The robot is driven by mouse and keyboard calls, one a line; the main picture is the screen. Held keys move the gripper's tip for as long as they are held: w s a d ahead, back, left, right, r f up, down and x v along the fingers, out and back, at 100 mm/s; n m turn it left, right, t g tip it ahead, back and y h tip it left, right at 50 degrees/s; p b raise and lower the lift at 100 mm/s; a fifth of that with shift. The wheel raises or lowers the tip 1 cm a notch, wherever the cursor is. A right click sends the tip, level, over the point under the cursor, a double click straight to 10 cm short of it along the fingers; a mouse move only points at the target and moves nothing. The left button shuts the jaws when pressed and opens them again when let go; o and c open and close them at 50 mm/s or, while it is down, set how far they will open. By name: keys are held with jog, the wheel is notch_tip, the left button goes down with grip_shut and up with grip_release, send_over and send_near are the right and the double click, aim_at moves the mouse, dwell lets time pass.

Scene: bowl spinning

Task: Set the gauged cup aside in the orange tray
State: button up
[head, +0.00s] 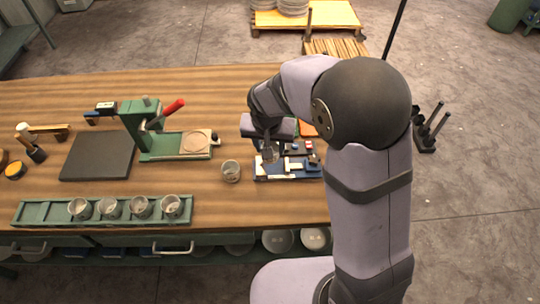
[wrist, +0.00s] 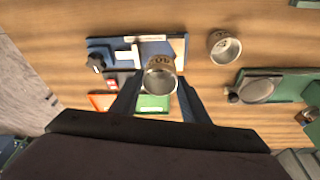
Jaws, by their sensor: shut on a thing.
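My gripper (wrist: 158,90) is shut on a small metal cup (wrist: 160,77) with dark marks on its wall. The cup is held upright above the bench, in front of a blue gauge board (wrist: 133,52) in the wrist view. In the head view the held cup (head: 270,154) hangs below my gripper (head: 268,143), over the board's left part. The orange tray (wrist: 98,101) shows left of the fingers in the wrist view, partly hidden by the left finger. In the head view only a bit of the orange tray (head: 307,130) shows beside my arm.
Another cup (head: 231,171) stands on the bench left of the board. A green tray (wrist: 150,104) lies beside the orange one. A green rack (head: 40,211) with several cups lies along the front edge. A green press (head: 160,135) with a red handle stands further left.

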notch_tip(320, 180, up, 4)
jog(key=shift+f+b, duration=0.2)
jog(key=shift+b, duration=0.15)
jog(key=shift+w+d+r, duration=0.1)
jog(key=shift+w+r, duration=0.05)
jog(key=w+d+f+p, duration=0.2)
jog(key=w+d+p, duration=0.2)
jog(key=w+d, duration=1.3)
jog(key=shift+d+f, duration=0.15)
jog(key=shift+f, duration=0.25)
jog(key=shift+f, duration=0.15)
jog(key=shift+f+b, duration=2.05)
jog(key=shift+f, duration=1.3)
jog(key=shift+f, duration=0.3)
